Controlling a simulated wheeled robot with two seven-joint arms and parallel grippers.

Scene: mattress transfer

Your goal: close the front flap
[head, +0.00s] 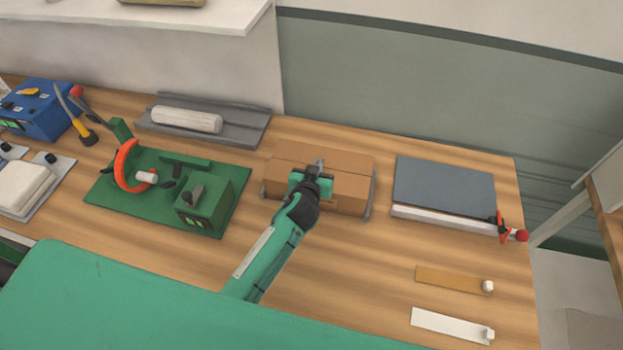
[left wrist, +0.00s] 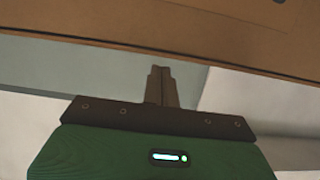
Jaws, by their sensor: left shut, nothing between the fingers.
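A brown cardboard box (head: 346,160) sits on the wooden table near the middle of the head view. Its top looks covered by flaps, with a seam line across it; I cannot tell exactly how the front flap stands. My left gripper (head: 318,166) reaches over the front of the box, at its top. In the left wrist view the shut, empty fingers (left wrist: 161,82) point toward the edge of a brown cardboard panel (left wrist: 200,28) across the top of the picture. I cannot tell whether they touch it. My right gripper is not in view.
A green fixture with a red ring (head: 126,165) stands left of the box. A grey-blue slab (head: 444,186) lies to the right. A grey tray with a white roll (head: 187,120) is behind left. A tan strip (head: 448,280) and a white strip (head: 445,323) lie front right.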

